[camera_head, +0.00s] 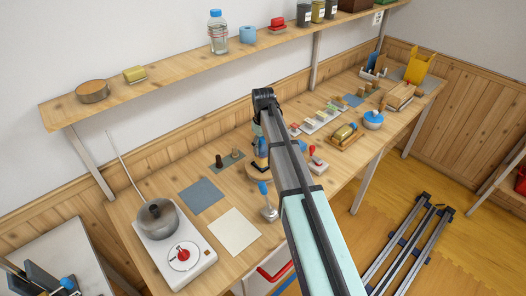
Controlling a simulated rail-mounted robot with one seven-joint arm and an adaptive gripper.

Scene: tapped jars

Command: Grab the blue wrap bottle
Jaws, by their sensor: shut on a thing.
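My arm reaches from the bottom right up to a dark elbow, then folds down behind its own long link toward the workbench (222,181). My gripper (258,143) is mostly hidden behind that link, and its fingertips do not show clearly. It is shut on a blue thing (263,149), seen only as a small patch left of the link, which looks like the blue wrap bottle. The bottle's outline and base are hidden, so I cannot tell whether it touches the bench.
A hotplate with a grey pot (156,217) stands at the bench's left end. A blue-handled tool (268,208) is near the front edge. Several small items crowd the bench to the right. The shelf above holds a clear blue-capped bottle (218,36) and a blue roll (247,35).

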